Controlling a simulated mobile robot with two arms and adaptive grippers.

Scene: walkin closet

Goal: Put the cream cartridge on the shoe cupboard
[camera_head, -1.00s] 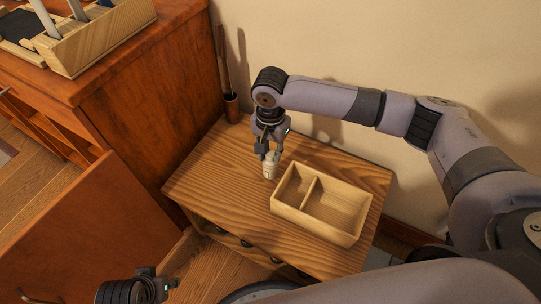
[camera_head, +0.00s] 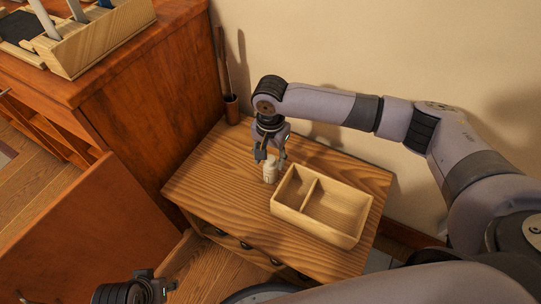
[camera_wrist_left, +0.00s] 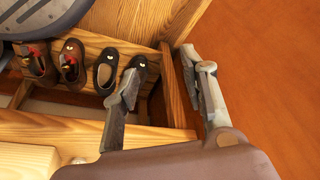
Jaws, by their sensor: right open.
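The cream cartridge (camera_head: 270,174) stands about upright on the wooden top of the shoe cupboard (camera_head: 218,182), just left of a divided box. My right gripper (camera_head: 271,160) is open, pointing down at the cartridge's upper end, with its fingers spread to either side. Whether a finger still touches it I cannot tell. My left gripper (camera_head: 160,286) is low at the bottom left of the head view. In the left wrist view, the left gripper (camera_wrist_left: 162,64) has its fingers apart with nothing between them.
The two-compartment wooden box (camera_head: 318,208) sits on the cupboard top. A dark red-brown dresser (camera_head: 150,120) with an open panel (camera_head: 90,235) stands to the left. A shoehorn holder (camera_head: 232,108) is at the back corner. Several shoes (camera_wrist_left: 72,62) show below in the left wrist view.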

